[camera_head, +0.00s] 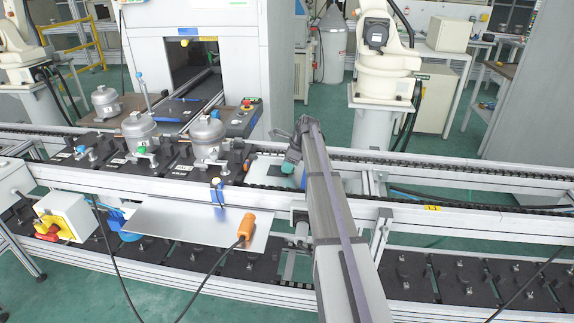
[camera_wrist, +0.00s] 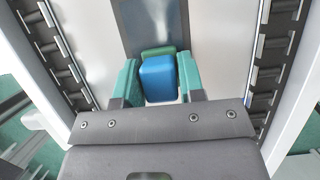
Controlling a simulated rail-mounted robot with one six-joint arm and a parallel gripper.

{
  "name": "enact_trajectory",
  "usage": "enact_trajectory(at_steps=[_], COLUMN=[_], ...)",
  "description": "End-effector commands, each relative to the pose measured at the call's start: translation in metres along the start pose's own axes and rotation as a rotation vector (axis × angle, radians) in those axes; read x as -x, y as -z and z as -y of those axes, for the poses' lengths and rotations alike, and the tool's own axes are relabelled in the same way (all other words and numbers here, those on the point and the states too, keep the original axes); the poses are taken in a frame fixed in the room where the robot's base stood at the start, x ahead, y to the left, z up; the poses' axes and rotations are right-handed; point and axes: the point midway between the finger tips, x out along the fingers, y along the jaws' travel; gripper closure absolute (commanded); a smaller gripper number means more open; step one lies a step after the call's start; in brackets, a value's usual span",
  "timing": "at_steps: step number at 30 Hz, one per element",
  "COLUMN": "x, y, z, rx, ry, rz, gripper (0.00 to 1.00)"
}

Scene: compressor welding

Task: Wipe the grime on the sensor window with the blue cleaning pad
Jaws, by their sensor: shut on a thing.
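My gripper (camera_head: 296,172) is at the end of the arm, over a pale plate (camera_head: 262,171) between the conveyor rails. In the wrist view, its two teal fingers (camera_wrist: 158,84) are shut on the blue cleaning pad (camera_wrist: 158,79), one on each side. A green strip (camera_wrist: 158,51) shows at the pad's far edge. A sliver of blue also shows beside the gripper in the head view (camera_head: 303,180). A grey-blue panel (camera_wrist: 152,25), possibly the sensor window, lies just beyond the pad. I cannot make out grime, or whether the pad touches the surface below.
Chain rails (camera_wrist: 55,55) run along both sides of the gripper. Several compressors, one in front (camera_head: 139,130), stand on black pallets to the left. A metal shelf (camera_head: 165,222) holds an orange-handled tool (camera_head: 246,226) with a cable. A white machine cabinet (camera_head: 240,60) stands behind the line.

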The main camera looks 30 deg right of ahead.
Motion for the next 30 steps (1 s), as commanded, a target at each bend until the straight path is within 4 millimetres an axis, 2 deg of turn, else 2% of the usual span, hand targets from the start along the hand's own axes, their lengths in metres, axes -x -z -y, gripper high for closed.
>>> enact_trajectory(at_steps=[10, 17, 25, 30], x=[-0.011, -0.013, -0.026, -0.029], y=[-0.031, -0.035, -0.059, -0.066], z=[-0.001, -0.001, -0.001, -0.001], rx=[0.002, 0.001, 0.003, 0.002], ry=[-0.002, -0.001, -0.002, -0.002], rz=[0.0, 0.0, 0.0, 0.001], gripper=[0.83, 0.83, 0.83, 0.83])
